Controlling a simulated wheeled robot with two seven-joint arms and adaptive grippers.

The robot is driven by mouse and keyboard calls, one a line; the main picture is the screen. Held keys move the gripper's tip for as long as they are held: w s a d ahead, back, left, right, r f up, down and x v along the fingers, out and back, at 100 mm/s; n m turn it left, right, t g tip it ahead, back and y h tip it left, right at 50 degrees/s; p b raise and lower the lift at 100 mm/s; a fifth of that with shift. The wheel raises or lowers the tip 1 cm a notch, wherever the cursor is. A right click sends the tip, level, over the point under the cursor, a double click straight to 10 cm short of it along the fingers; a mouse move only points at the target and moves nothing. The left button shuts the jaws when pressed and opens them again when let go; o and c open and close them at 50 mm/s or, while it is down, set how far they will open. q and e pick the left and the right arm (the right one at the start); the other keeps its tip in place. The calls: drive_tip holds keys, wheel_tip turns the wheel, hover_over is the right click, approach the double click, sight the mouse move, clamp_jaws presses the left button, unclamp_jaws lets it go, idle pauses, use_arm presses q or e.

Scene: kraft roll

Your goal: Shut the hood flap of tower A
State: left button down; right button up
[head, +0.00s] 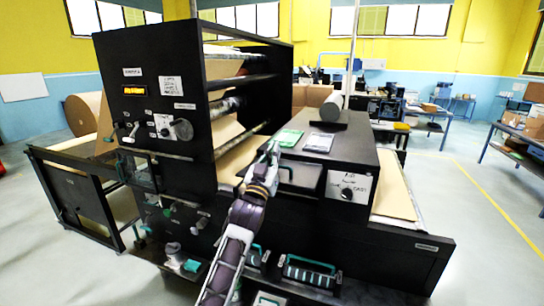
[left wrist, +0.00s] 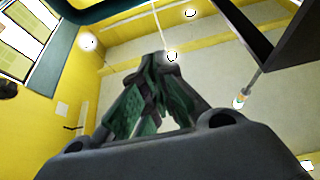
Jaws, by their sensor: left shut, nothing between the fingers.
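A tall black machine tower (head: 150,75) stands left of centre in the head view. A lower black housing (head: 340,160) with a flat top adjoins it on the right. The housing's front has a dark flap-like panel (head: 299,176) and a white panel with a black knob (head: 348,188). I cannot tell for sure which part is the hood flap or how far it stands open. My left gripper (head: 273,152) is shut and empty, its tips by the housing's front left upper edge. In the left wrist view its fingers (left wrist: 160,62) meet. My right gripper is out of view.
Brown sheet (head: 394,197) runs out at right. Teal-handled fittings (head: 310,272) stick out low in front. Floor (head: 485,230) at right is clear.

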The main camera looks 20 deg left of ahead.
sight(282, 166)
use_arm(q)
drive_tip(key=shift+w+f+p, duration=0.2)
drive_tip(key=shift+f+p, duration=0.05)
drive_tip(key=shift+f, duration=0.75)
drive_tip(key=shift+w+f+p, duration=0.15)
drive_tip(key=shift+f+p, duration=0.05)
drive_tip(key=shift+f, duration=0.75)
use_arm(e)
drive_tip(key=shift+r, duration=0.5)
use_arm(q)
drive_tip(key=shift+f, duration=0.1)
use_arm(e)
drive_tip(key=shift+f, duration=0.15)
use_arm(q)
drive_tip(key=shift+s+f+t+b, duration=0.1)
drive_tip(key=shift+f+t+b, duration=0.2)
drive_tip(key=shift+b, duration=0.4)
drive_tip(key=shift+d, duration=0.1)
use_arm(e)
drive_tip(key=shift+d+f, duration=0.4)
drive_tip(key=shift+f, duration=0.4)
use_arm(q)
drive_tip(key=shift+f+b, duration=0.1)
drive_tip(key=shift+b, duration=0.4)
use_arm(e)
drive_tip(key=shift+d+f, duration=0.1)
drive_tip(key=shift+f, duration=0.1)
